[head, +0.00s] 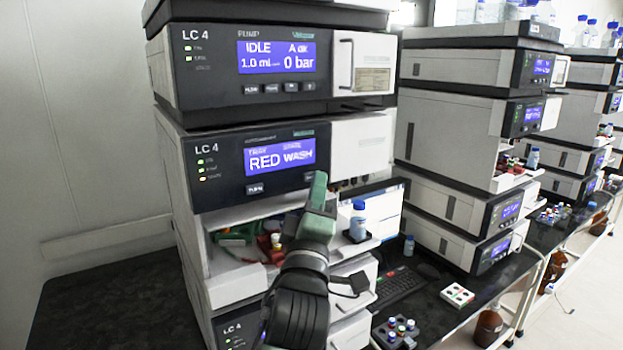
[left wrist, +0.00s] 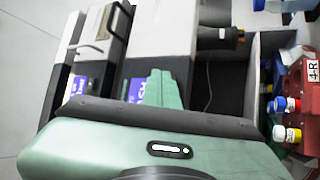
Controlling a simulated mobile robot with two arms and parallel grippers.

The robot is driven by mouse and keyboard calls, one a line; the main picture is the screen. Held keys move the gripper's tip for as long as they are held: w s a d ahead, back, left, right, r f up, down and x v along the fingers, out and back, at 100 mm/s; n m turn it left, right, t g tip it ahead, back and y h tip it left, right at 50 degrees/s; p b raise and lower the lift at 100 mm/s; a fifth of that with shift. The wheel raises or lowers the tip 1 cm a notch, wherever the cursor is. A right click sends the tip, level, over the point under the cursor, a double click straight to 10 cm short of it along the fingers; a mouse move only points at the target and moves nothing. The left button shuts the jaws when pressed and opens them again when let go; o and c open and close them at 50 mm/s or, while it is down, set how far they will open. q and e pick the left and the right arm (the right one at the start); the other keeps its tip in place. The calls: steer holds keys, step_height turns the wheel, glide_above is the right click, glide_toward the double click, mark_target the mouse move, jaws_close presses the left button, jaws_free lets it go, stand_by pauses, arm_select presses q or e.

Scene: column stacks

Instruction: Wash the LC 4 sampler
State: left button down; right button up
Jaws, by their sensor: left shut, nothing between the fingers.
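The LC 4 sampler (head: 230,165) is the second module in the near stack. One button (head: 255,189) shows below the display at left, and another (head: 309,177) at the right is partly behind my fingers. My left gripper (head: 318,188) is shut and empty, its tips in front of that right button. I cannot tell whether they touch it. In the left wrist view the shut fingers (left wrist: 160,88) overlap the sampler front, and part of its display (left wrist: 137,93) shows beside them. My right gripper is not in view.
The LC 4 pump (head: 275,62) above reads "IDLE". Below the sampler front is an open bay with a red tray marked 4-R (left wrist: 308,85) and capped vials (left wrist: 284,104). A blue-capped bottle (head: 358,222) stands right of my gripper. More stacks line the bench at right.

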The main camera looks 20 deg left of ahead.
arm_select(q)
steer(key=shift+s+d+f, duration=0.1)
steer(key=shift+s+d, duration=0.15)
steer(key=shift+d, duration=0.15)
